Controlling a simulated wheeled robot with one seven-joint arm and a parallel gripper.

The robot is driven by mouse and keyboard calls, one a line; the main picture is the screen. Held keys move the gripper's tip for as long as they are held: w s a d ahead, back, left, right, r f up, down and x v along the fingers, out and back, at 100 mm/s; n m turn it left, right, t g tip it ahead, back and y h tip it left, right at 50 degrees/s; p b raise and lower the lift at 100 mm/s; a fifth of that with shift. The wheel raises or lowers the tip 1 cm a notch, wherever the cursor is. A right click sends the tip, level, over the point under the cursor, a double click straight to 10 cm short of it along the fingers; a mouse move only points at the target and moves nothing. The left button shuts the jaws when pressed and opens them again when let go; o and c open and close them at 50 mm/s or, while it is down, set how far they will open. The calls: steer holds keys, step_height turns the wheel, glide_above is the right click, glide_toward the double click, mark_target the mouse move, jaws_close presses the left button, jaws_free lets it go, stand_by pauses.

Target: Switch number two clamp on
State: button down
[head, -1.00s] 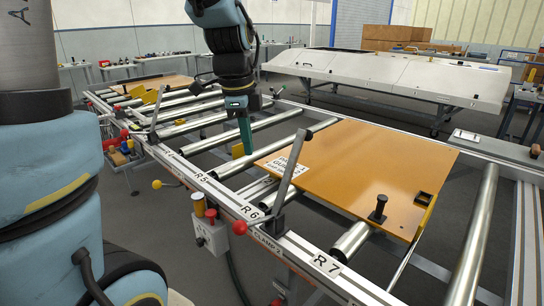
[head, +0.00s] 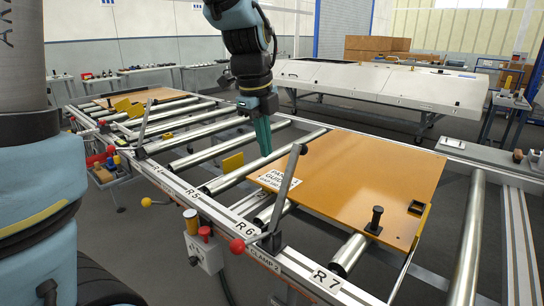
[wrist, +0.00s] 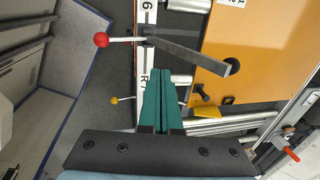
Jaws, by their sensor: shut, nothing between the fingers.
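The clamp 2 label (head: 262,259) is on the front rail. Beside it stands a grey clamp lever (head: 284,190), tilted up with a black knob at its top. A red ball handle (head: 237,245) sticks out in front of its base. In the wrist view the lever (wrist: 190,54) and red ball (wrist: 101,40) lie beyond my fingertips. My gripper (head: 265,150) has teal fingers, is shut and empty, and hangs above the rollers, behind and left of the lever in the head view. The fingers also show closed together in the wrist view (wrist: 162,75). Nothing shows them touching the lever.
An orange panel (head: 360,180) lies on the rollers right of the lever, with a black knob (head: 375,218) on it. A control box (head: 204,252) with yellow and red buttons hangs at the front rail. Another lever (head: 143,120) stands further left.

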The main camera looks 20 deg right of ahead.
steer(key=p, duration=0.1)
glide_toward(282, 189)
step_height(282, 189, down, 3)
steer(key=s+a, duration=0.2)
steer(key=shift+w+d+f+p, duration=0.5)
steer(key=shift+w+d+f, duration=0.1)
steer(key=shift+d, duration=0.15)
steer(key=shift+w+d+f+p, duration=0.45)
steer(key=shift+w+d+f, duration=0.1)
steer(key=shift+d, duration=0.15)
